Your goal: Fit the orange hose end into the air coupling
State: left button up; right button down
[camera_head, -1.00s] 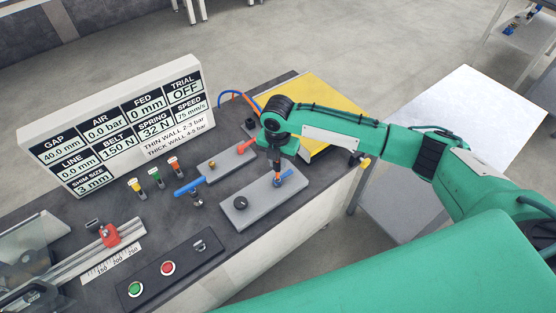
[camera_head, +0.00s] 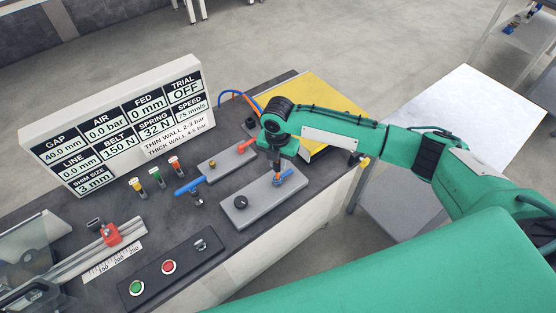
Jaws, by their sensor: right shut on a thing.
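My right gripper (camera_head: 277,168) points down over the right end of the front grey plate (camera_head: 262,200). It is shut on a small orange piece (camera_head: 288,172) that looks like the orange hose end, mostly hidden by the jaws. A small blue piece (camera_head: 280,180) shows just below and touches or overlaps it in the picture; I cannot tell whether it is the air coupling or how deep the orange piece sits. The orange hose (camera_head: 248,99) arches behind the arm beside a blue hose (camera_head: 226,93). My left gripper is out of view.
The front plate carries a black knob (camera_head: 240,202). A second grey plate (camera_head: 222,164) has a brass fitting (camera_head: 212,164) and a red handle (camera_head: 247,145). A blue lever (camera_head: 189,186) stands nearby.

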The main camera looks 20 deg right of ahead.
jog(key=shift+f+b, duration=0.35)
jog(key=shift+f, duration=0.95)
jog(key=c, duration=1.2)
grip_release()
notch_tip(320, 180, up, 13)
jog(key=b, duration=0.4)
jog(key=shift+f, duration=0.1)
jog(key=shift+r, duration=0.45)
